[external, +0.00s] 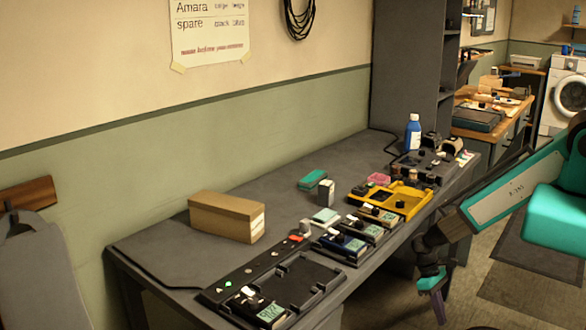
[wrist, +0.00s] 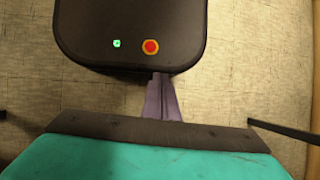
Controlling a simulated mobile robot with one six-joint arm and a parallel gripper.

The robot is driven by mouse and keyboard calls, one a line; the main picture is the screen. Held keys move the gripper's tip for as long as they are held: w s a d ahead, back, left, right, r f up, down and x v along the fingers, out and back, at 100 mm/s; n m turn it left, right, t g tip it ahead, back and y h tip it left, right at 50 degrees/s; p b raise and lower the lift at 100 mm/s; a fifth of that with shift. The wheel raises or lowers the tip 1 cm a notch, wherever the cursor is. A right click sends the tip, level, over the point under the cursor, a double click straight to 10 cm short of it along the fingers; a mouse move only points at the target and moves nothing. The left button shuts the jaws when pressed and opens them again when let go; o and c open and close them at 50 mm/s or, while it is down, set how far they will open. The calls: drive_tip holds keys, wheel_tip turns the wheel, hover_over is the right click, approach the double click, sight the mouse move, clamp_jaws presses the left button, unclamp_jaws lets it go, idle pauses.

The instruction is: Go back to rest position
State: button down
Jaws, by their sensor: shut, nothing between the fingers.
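My gripper (external: 441,320) hangs pointing down at the end of my teal and grey arm, in front of the bench and over the floor at the right in the external view. Its purple fingers are together and hold nothing. They also show in the wrist view (wrist: 161,82), close together, with the pale floor around them. The gripper is apart from the bench and everything on it.
A long dark bench (external: 170,240) runs along the wall. On it are a cardboard box (external: 222,217), a black tray (external: 300,285), a yellow tray (external: 408,208) and a blue bottle (external: 413,132). A dark floor mat (external: 540,245) lies at the right.

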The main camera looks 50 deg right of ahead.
drive_tip(key=s+d+r+h+b, duration=0.1)
drive_tip(key=s+d+r+b, duration=0.1)
drive_tip(key=d, duration=0.3)
drive_tip(key=shift+s+r+n+h+b, duration=0.2)
drive_tip(key=shift+s+n+h+b, duration=0.15)
drive_tip(key=shift+s+b, duration=0.35)
drive_tip(key=shift+w, duration=0.15)
idle(2.2)
